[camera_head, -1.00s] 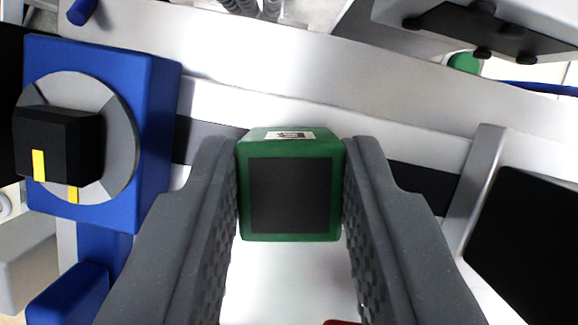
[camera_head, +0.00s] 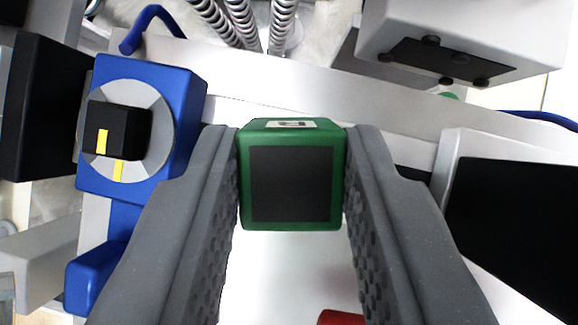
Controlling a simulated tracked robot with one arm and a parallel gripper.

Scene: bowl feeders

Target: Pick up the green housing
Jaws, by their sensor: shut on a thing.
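The green housing (camera_head: 292,224) is a box with a dark square face and a small pale label on its top edge. It sits in the middle of the view, between the two grey fingers of my gripper (camera_head: 292,180). Both fingers press against its left and right sides near their tips, so my gripper is shut on it. The housing appears held above the white surface below. Its far side and underside are hidden.
A blue switch unit (camera_head: 140,125) with a black knob stands at the left. A dark box with a light frame (camera_head: 515,215) is at the right. A grey-white machine block (camera_head: 465,45) is at the upper right. A red thing (camera_head: 341,317) shows at the bottom edge.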

